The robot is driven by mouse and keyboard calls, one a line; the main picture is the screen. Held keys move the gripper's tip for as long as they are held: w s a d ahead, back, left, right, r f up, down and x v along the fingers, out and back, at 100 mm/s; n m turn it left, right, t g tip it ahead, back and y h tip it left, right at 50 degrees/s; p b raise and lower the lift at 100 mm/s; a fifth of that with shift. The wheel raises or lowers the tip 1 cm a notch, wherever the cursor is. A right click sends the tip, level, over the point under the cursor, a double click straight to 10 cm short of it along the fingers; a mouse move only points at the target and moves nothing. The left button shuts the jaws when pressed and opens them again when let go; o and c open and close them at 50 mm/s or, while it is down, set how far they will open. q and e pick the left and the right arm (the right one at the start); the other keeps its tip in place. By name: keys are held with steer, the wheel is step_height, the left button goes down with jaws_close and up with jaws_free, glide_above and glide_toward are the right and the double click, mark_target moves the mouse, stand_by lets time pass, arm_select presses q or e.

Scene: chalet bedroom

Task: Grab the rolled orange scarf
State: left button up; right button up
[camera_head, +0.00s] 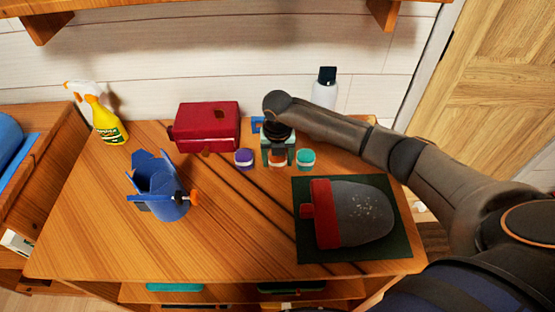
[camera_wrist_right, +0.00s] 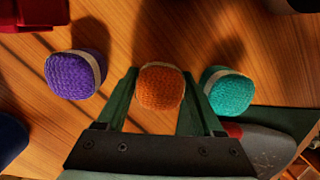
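The rolled orange scarf (camera_head: 277,160) stands on the wooden table between a purple roll (camera_head: 244,158) and a teal roll (camera_head: 306,159), each with a pale band. In the right wrist view the orange scarf (camera_wrist_right: 160,87) is at the centre, between the two fingers of my right gripper (camera_wrist_right: 161,85). The fingers are apart, one on each side of it, with their tips very close to its sides; I cannot tell whether they touch. In the head view my right gripper (camera_head: 278,147) points down over the scarf. My left gripper is not in view.
The purple (camera_wrist_right: 75,74) and teal (camera_wrist_right: 229,92) rolls flank the fingers closely. A red case (camera_head: 207,127) stands behind left, a dark-capped bottle (camera_head: 325,90) behind right. A grey and red beanie (camera_head: 355,213) lies on a dark mat (camera_head: 398,243). A blue holder (camera_head: 160,183) and spray bottle (camera_head: 104,118) are left.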

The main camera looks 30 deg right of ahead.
steer(key=c, duration=0.9)
steer(key=shift+r, duration=0.2)
